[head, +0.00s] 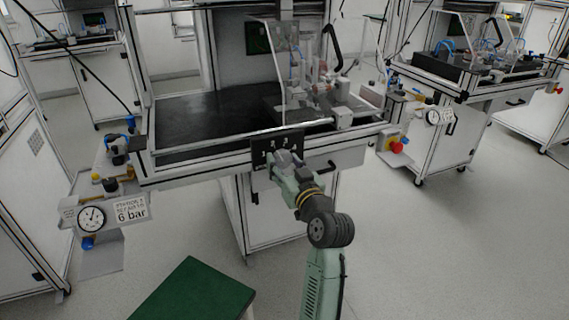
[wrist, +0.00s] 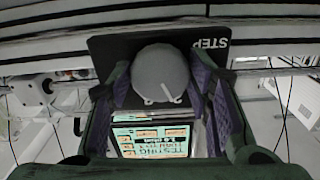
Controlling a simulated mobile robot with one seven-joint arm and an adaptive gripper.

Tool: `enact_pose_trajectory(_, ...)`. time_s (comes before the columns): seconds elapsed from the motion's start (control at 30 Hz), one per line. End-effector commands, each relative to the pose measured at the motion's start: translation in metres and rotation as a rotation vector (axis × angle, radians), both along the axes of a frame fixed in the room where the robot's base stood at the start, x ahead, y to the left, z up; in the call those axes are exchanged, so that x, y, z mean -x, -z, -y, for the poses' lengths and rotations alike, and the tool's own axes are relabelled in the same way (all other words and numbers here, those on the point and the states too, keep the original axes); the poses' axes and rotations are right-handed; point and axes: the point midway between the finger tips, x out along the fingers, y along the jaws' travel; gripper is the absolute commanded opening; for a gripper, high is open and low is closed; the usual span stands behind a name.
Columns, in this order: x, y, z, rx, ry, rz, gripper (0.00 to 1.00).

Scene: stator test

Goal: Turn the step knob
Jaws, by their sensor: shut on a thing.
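The step knob (wrist: 160,72) is a round grey knob with a pale line on its face, in the middle of the wrist view. It sits on a dark panel (wrist: 125,46) with the word STEP upside down beside it. My gripper (wrist: 160,80) has one finger on each side of the knob and is shut on it. In the head view my gripper (head: 274,158) is at the small dark panel (head: 290,142) on the workbench's front edge. The knob is hidden there by my gripper.
The workbench (head: 200,150) has a black top and a clear guard (head: 290,70). A gauge (head: 91,218) marked 6 bar hangs at its left. A red button (head: 397,147) is at its right. A green-topped stand (head: 195,290) is at the front left. Floor at right is clear.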

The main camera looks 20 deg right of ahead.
Motion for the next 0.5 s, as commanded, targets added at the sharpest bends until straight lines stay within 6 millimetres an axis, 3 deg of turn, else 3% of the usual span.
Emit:
enact_pose_trajectory(0.27,-0.0001,-0.0011,-0.0006,-0.087,-0.001,-0.004,0.18)
enact_pose_trajectory(0.5,-0.0002,-0.0025,-0.0006,-0.265,0.0,-0.01,0.18)
